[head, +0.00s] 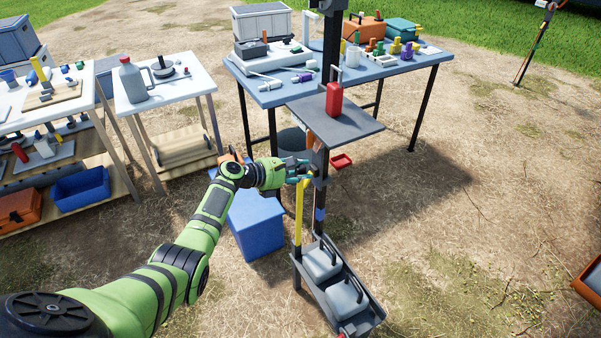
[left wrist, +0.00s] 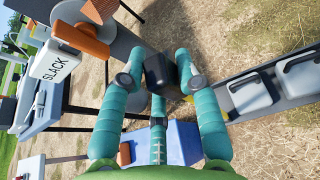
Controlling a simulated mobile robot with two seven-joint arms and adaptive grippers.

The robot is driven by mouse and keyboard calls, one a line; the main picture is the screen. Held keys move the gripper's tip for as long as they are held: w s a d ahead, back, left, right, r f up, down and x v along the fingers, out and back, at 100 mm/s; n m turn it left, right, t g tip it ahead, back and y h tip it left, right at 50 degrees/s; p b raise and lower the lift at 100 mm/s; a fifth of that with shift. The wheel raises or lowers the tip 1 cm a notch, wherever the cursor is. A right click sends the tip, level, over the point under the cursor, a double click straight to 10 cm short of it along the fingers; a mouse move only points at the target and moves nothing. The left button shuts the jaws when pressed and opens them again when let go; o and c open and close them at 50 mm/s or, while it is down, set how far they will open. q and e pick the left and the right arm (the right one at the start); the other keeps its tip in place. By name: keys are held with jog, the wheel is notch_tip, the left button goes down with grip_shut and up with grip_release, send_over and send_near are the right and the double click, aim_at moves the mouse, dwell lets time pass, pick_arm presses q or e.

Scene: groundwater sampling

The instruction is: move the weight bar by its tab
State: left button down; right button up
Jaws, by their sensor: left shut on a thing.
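My left gripper (head: 299,173) is at the dark upright post (head: 320,205), below the small grey shelf. In the left wrist view its teal fingers (left wrist: 158,85) are closed around a black block, which I take to be the tab (left wrist: 162,72). The fingers and the block's small size hide how it joins the bar. A yellow upright bar (head: 299,212) hangs just below the gripper beside the post; I cannot tell for sure that it is the weight bar. A bit of yellow shows behind the fingers in the wrist view. My right gripper is not in view.
A tray (head: 373,316) with grey handled weights (head: 322,263) sits at the post's foot. A blue bin (head: 256,222) stands left of the post. A white plate marked SLACK (left wrist: 52,70) is near the gripper. A red bottle (head: 334,99) stands on the shelf (head: 358,124).

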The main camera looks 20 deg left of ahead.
pick_arm(q)
jog(key=shift+a, duration=0.25)
jog(key=c, duration=1.2)
grip_release()
jog(key=shift+o, duration=1.3)
jog(key=shift+w+d+f, duration=0.1)
jog(key=v, duration=1.2)
